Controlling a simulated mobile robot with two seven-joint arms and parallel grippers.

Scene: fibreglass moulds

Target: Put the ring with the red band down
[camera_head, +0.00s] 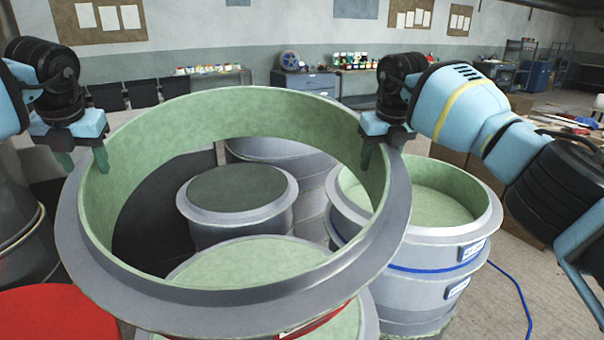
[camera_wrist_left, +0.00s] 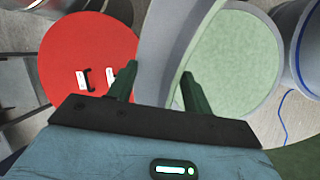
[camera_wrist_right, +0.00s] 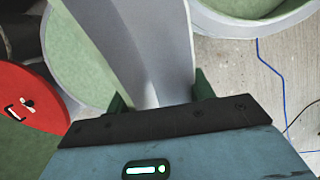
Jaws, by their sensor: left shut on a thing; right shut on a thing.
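A large open ring (camera_head: 235,298), grey outside and pale green inside, hangs raised and slightly tilted between my arms. A small part of a red band (camera_head: 318,322) with a white label shows under its front flange. My left gripper (camera_head: 83,160) is shut on the ring's wall at the left, and my right gripper (camera_head: 381,156) is shut on it at the right. The wall also passes between the fingers in the left wrist view (camera_wrist_left: 165,40) and the right wrist view (camera_wrist_right: 150,45). The ring's underside is hidden.
Below the ring stands a green-topped mould (camera_head: 245,258); whether they touch is unclear. A dark-topped mould (camera_head: 238,190) stands behind it. At the right is a blue-banded mould stack (camera_head: 400,285). A red disc (camera_head: 50,315) lies lower left. A blue cable (camera_head: 518,290) crosses the floor.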

